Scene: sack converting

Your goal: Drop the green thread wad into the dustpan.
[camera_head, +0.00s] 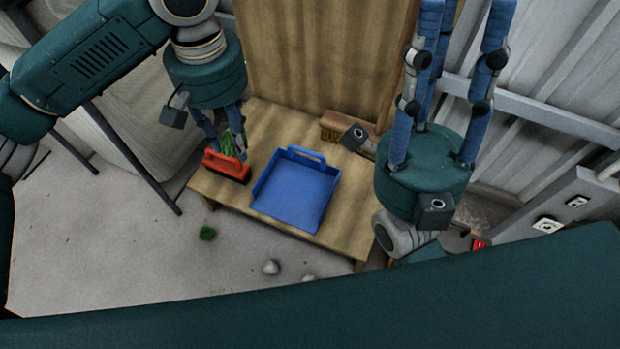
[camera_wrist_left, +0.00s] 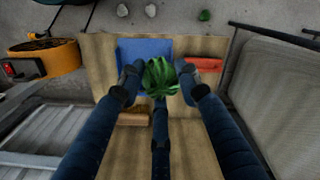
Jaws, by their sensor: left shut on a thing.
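The green thread wad (camera_head: 228,145) is between the fingers of my left gripper (camera_head: 230,146), which is shut on it. The wad (camera_wrist_left: 161,76) shows clearly at the fingertips in the left wrist view. In the head view it appears just behind the red brush, left of the dustpan. The blue dustpan (camera_head: 292,192) lies on the wooden bench with its handle at the back; its tray looks empty. In the left wrist view the dustpan (camera_wrist_left: 145,50) is partly hidden by a finger and the wad. My right gripper (camera_head: 450,70) has its fingers spread, pointing up and empty.
A red brush (camera_head: 226,164) stands left of the dustpan on the bench (camera_head: 262,125). A wooden broom head (camera_head: 334,124) lies behind the dustpan. Another green wad (camera_head: 207,233) and pale stones (camera_head: 271,267) lie on the floor. An orange machine (camera_wrist_left: 45,60) shows in the wrist view.

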